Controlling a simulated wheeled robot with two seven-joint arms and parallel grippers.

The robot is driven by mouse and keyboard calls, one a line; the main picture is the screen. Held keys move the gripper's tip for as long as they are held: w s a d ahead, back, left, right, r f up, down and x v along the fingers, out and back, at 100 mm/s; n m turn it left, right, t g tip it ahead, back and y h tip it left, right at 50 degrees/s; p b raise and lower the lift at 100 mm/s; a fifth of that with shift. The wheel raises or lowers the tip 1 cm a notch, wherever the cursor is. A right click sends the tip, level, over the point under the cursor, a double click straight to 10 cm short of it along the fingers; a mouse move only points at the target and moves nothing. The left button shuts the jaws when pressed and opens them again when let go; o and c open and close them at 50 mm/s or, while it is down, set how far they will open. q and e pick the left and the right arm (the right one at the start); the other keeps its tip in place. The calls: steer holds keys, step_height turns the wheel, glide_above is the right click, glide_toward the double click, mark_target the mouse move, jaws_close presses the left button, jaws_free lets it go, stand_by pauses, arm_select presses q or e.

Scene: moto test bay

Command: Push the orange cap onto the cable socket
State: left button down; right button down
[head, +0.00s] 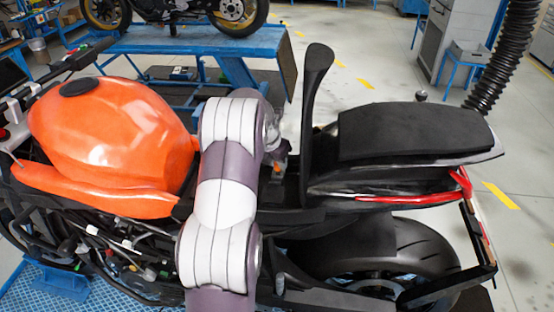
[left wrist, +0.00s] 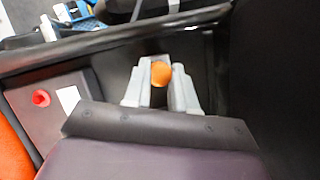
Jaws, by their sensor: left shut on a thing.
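The orange cap (left wrist: 160,73) shows in the left wrist view as a small round orange top between the two grey fingers of my left gripper (left wrist: 161,90). The gripper is shut on it. In the head view my left gripper (head: 278,163) is partly hidden behind my arm, in the gap between the orange tank and the upright seat panel. A small spot of the orange cap (head: 279,169) shows there. I cannot make out the cable socket; the cap and fingers may hide it. I cannot tell whether the cap touches it. My right gripper is not in view.
The orange tank (head: 115,135) stands left of my arm. The raised black seat panel (head: 317,110) stands close on the right, with the tail seat (head: 410,135) beyond. A red round part (left wrist: 40,98) lies left of the gripper in the left wrist view.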

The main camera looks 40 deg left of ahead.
arm_select(q)
steer(key=shift+f, duration=0.75)
stand_by(0.4)
steer(key=shift+r, duration=0.1)
stand_by(0.3)
steer(key=shift+r+p, duration=0.75)
steer(key=shift+p, duration=0.15)
steer(key=shift+f, duration=0.1)
steer(key=shift+f+m+b, duration=0.15)
steer(key=shift+m+b, duration=0.25)
steer(key=shift+m, duration=0.1)
steer(key=shift+a+m+h, duration=0.1)
steer(key=shift+m+h, duration=0.4)
steer(key=shift+m, duration=0.2)
